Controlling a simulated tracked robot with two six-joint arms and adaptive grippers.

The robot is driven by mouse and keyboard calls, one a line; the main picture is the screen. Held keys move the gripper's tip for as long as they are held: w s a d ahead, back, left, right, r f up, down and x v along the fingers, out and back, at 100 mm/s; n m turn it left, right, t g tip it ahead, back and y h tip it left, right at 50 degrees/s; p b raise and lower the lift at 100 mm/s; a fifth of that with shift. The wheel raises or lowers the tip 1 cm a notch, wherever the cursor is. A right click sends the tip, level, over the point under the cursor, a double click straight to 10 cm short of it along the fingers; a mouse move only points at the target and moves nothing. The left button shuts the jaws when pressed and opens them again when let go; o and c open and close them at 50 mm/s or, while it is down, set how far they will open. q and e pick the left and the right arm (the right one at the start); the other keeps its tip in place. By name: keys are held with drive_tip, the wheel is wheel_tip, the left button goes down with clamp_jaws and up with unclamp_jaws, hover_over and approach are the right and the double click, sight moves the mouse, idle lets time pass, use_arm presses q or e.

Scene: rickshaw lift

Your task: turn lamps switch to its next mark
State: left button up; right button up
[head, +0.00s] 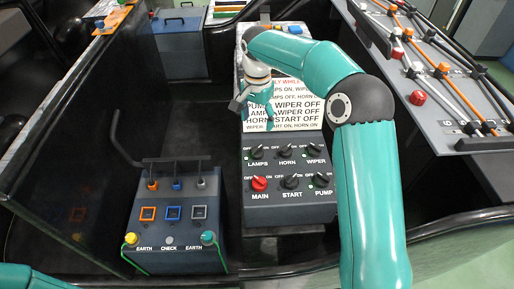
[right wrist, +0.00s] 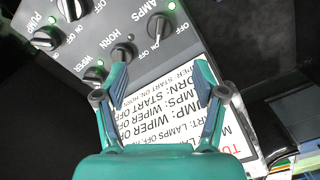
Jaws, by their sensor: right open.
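The lamps switch (head: 256,153) is a black rotary knob at the upper left of the dark switch panel (head: 291,215). In the right wrist view the knob (right wrist: 158,27) shows beyond my fingertips, with ON and OFF marks beside it. I cannot tell for sure which mark it points at. My right gripper (head: 254,112) is open and empty over the printed white card, short of the lamps switch and apart from it. In the right wrist view its two fingers (right wrist: 161,75) stand wide apart. My left gripper is out of view.
The horn switch (head: 286,152) and wiper switch (head: 315,151) sit right of the lamps switch; the red main switch (head: 260,184) is below it. A box with earth plugs and a bent handle (head: 175,236) stands at left. A lever panel (head: 450,90) is at right.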

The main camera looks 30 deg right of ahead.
sight(258, 148)
wheel_tip(258, 148, down, 13)
idle(0.3)
drive_tip(key=shift+c, duration=0.3)
drive_tip(key=c, duration=1.1)
